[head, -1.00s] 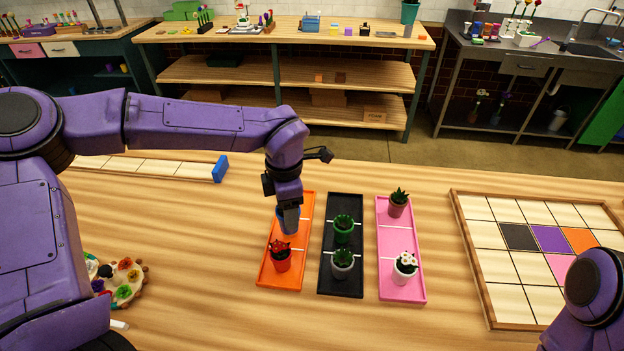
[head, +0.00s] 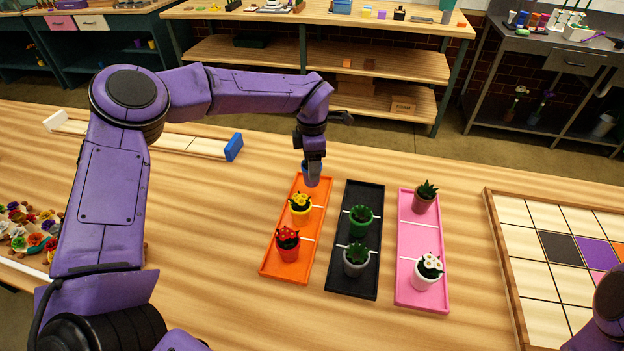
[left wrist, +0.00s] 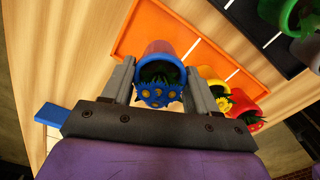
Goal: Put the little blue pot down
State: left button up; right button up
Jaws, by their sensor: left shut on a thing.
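The little blue pot (left wrist: 165,52), with blue yellow-centred flowers (left wrist: 158,94), sits between the two fingers of my left gripper (left wrist: 158,80) in the left wrist view. In the head view my left gripper (head: 313,178) is shut on it at the far end of the orange tray (head: 274,268), and only a bit of blue shows. I cannot tell whether the pot touches the tray. A yellow pot (head: 300,209) stands in the tray's middle part and a red pot (head: 287,249) in its near part. My right gripper is out of view.
A black tray (head: 350,285) with two green-plant pots (head: 360,221) lies right of the orange one. A pink tray (head: 415,293) holds a brown pot (head: 424,203) and a white pot (head: 429,275). A framed grid board (head: 523,278) lies further right.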

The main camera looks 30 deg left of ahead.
pick_arm(q)
jog(key=shift+a+f, duration=0.15)
jog(key=shift+s+a+f+b, duration=0.1)
jog(key=shift+a+f+b, duration=0.05)
jog(key=shift+b, duration=0.15)
notch_tip(320, 180, down, 3)
jog(key=b, duration=0.3)
jog(key=shift+f, duration=0.15)
jog(key=shift+w+f, duration=0.1)
jog(key=shift+w, duration=0.2)
jog(key=shift+s, duration=0.15)
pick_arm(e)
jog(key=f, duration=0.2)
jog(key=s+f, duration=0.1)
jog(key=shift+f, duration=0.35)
pick_arm(q)
jog(key=o, duration=1.3)
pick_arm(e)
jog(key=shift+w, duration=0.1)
